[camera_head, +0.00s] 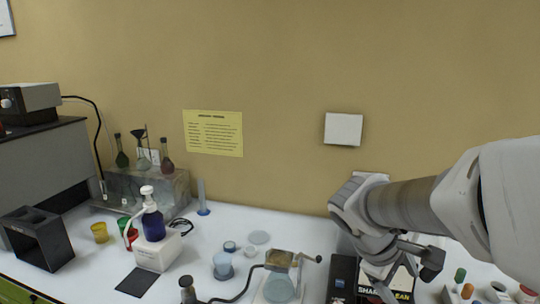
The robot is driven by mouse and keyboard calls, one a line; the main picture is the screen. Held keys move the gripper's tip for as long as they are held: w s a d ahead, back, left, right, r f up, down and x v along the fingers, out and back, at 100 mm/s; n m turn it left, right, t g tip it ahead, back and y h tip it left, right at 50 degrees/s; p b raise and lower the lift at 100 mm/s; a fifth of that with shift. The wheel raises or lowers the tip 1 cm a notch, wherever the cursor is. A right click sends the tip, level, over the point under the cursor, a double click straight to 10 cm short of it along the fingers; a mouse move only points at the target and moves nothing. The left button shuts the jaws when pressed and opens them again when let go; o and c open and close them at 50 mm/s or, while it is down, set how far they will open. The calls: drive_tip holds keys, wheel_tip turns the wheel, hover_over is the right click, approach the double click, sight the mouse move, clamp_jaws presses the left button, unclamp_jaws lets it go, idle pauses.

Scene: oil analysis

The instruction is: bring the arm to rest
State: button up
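My arm reaches in from the right edge and bends down at the wrist over the right part of the white bench (325,228). My gripper (408,278) hangs at its end, pointing down in front of a dark box with white lettering (403,290). Its two dark fingertips show apart, with the box's lettering between them, so it looks open. I see nothing held in it. The arm hides part of the bench and wall behind it.
A glass flask on a stand with a crank (280,287) is left of the gripper. Small capped bottles (467,290) stand to its right. A blue pump bottle (152,222) stands on a white device (158,252) farther left. Bare bench lies near the wall, mid-picture.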

drive_tip(key=s+a+r+m+t+y, duration=0.3)
drive_tip(key=s+a+m+y, duration=0.3)
drive_tip(key=s+a, duration=0.3)
drive_tip(key=shift+s+a+r+m+t, duration=0.25)
drive_tip(key=shift+s+a+m+t, duration=0.15)
drive_tip(key=shift+s+m, duration=0.45)
drive_tip(key=shift+d, duration=0.1)
idle(0.7)
